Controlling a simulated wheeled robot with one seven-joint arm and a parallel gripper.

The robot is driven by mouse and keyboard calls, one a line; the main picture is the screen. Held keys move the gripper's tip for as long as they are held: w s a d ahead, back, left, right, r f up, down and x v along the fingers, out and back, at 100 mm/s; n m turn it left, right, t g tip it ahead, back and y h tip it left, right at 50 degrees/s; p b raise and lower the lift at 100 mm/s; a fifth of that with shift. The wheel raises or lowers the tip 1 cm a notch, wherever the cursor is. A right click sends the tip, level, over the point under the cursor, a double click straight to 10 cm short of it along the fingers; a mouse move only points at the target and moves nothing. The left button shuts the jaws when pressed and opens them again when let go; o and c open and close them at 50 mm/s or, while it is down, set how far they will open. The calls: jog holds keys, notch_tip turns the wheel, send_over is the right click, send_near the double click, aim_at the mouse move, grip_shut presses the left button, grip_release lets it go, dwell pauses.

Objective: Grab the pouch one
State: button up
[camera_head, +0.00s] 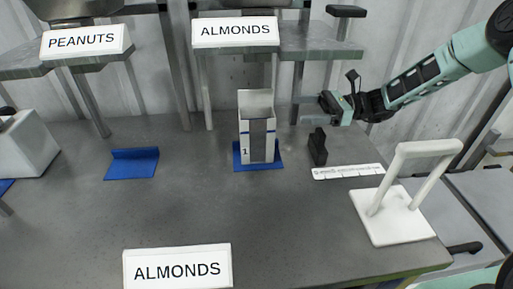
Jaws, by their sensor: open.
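The pouch marked 1 (245,140) stands upright below the middle ALMONDS sign. It is pale with a grey front panel, a blue band and what looks like an open top. It stands on a blue holder (240,166). My gripper (300,110) is to the right of the pouch, at about the height of its upper half in the picture. Its fingers point left toward the pouch, are open, and show nothing between them. A gap shows between the fingertips and the pouch.
A small black block (318,147) stands below my gripper. A white labelled strip (348,171) and a white stand with a raised bar (392,212) are to the right. An empty blue holder (132,163) lies left. An ALMONDS sign (177,268) is at the front.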

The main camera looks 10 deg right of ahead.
aim_at(257, 105)
jog(key=a+p, duration=0.1)
jog(key=a, duration=0.3)
jog(key=a+p, duration=0.1)
jog(key=a, duration=0.3)
jog(key=s+a+p, duration=0.1)
jog(key=a, duration=0.3)
jog(key=shift+r, duration=0.15)
jog(key=shift+a, duration=0.6)
grip_shut()
jog(key=shift+w, duration=0.1)
jog(key=shift+r+p, duration=1.1)
jog(key=shift+r, duration=0.35)
jog(key=shift+f, duration=0.2)
jog(key=shift+s+n+b, duration=0.3)
jog(key=shift+b, duration=0.15)
